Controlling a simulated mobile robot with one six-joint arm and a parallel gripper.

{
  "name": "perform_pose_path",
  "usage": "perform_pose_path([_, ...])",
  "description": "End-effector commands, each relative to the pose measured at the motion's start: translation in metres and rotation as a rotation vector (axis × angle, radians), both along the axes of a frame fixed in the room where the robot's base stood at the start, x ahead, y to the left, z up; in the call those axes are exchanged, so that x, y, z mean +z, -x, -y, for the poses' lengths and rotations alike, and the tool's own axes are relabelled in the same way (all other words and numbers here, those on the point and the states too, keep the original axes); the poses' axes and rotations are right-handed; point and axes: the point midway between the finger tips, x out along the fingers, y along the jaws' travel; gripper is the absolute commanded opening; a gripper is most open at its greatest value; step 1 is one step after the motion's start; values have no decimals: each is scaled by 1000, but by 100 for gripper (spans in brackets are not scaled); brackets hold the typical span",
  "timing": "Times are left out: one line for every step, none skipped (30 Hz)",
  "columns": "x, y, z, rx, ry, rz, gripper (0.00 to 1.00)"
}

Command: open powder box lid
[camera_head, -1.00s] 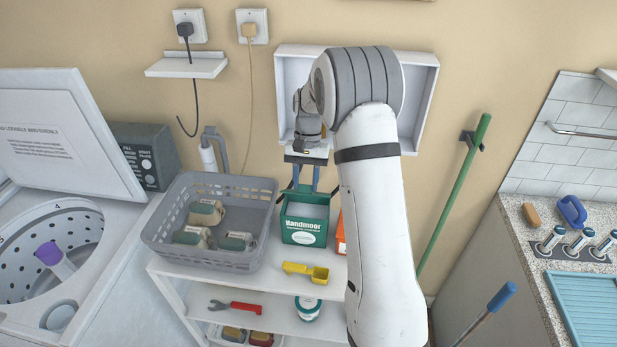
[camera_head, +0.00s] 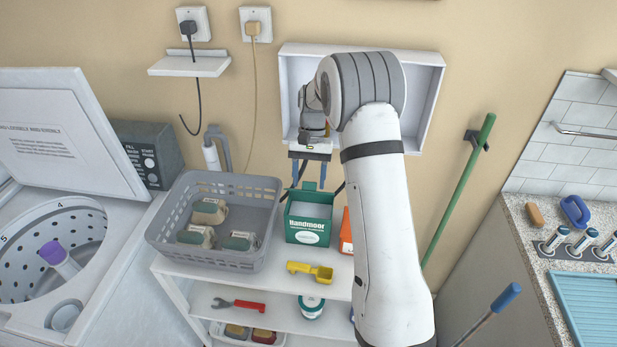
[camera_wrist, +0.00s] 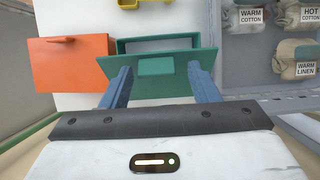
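The green powder box (camera_head: 307,232) stands on the white shelf unit's top, its front label facing out. My gripper (camera_head: 309,181) is above the back of the box, pointing down. Its blue fingers are spread with nothing between them that they grip; in the wrist view my gripper (camera_wrist: 160,70) has one finger near each side of the lid. Contact cannot be told.
An orange box (camera_head: 346,232) stands close on the right. A grey basket (camera_head: 160,238) with several packs is on the left. A yellow scoop (camera_head: 310,271) lies in front. A white wall cubby (camera_head: 428,95) is behind my arm.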

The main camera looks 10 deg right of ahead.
Motion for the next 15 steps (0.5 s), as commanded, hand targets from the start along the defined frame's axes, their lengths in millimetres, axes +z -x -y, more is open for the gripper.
perform_pose_path([0,0,0,0,0,1,58])
perform_pose_path([1,0,0,0,0,1,58])
perform_pose_path([1,0,0,0,0,1,58])
perform_pose_path([1,0,0,1,0,2,58])
perform_pose_path([1,0,0,1,0,2,58])
perform_pose_path([1,0,0,1,0,2,58])
perform_pose_path([1,0,0,1,0,2,58])
perform_pose_path([2,-1,0,1,0,2,58])
perform_pose_path([3,-2,0,1,1,3,58])
perform_pose_path([5,-3,1,1,1,4,58])
perform_pose_path([7,-4,1,1,1,6,58])
perform_pose_path([12,-6,2,1,1,6,58])
perform_pose_path([16,-8,3,1,1,7,58])
perform_pose_path([21,-10,3,0,0,7,58])
perform_pose_path([27,-12,4,0,0,7,58])
